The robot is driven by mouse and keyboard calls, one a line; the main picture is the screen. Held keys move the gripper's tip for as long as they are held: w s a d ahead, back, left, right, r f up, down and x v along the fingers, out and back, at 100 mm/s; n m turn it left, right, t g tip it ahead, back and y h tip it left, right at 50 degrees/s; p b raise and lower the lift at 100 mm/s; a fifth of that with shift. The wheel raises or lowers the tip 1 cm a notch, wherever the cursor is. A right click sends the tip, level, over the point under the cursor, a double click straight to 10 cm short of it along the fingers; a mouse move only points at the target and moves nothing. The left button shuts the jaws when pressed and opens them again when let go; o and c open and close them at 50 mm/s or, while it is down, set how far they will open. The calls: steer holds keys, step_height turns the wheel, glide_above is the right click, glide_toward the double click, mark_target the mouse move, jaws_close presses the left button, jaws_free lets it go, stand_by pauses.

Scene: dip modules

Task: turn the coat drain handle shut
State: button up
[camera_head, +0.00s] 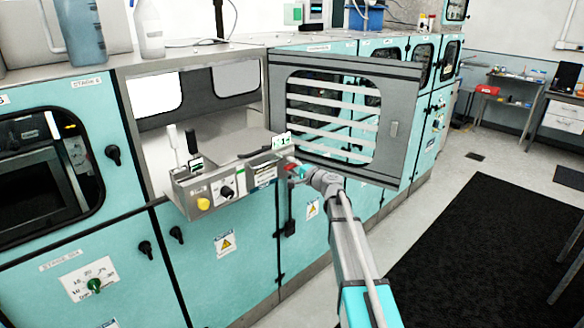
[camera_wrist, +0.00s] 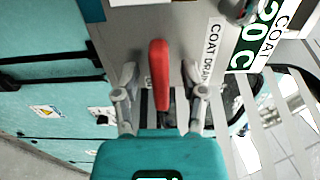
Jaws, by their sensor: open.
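The coat drain handle is a red lever (camera_wrist: 159,75) in the wrist view, on a grey metal panel beside a white "COAT DRAIN" label (camera_wrist: 211,52). It points up and down in that picture. My gripper (camera_wrist: 160,88) is open, with one finger on each side of the red lever and gaps between. I cannot tell whether either finger touches it. In the head view a small bit of the red lever (camera_head: 290,167) shows at the right end of the panel, just ahead of my gripper (camera_head: 299,171). The lever's lower end is partly hidden by my gripper.
A grey slatted-window door (camera_head: 394,130) stands open close to the right of my gripper. The control panel has a yellow button (camera_head: 203,203) and a black knob (camera_head: 226,191). A green temperature sign (camera_head: 282,140) stands above it. Clear floor and a black mat (camera_head: 490,250) lie right.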

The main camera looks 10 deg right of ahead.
jaws_close()
steer(key=shift+m, duration=0.3)
steer(key=m, duration=0.8)
steer(key=shift+m, duration=0.4)
steer(key=m, duration=0.4)
steer(key=shift+m, duration=2.3)
jaws_free()
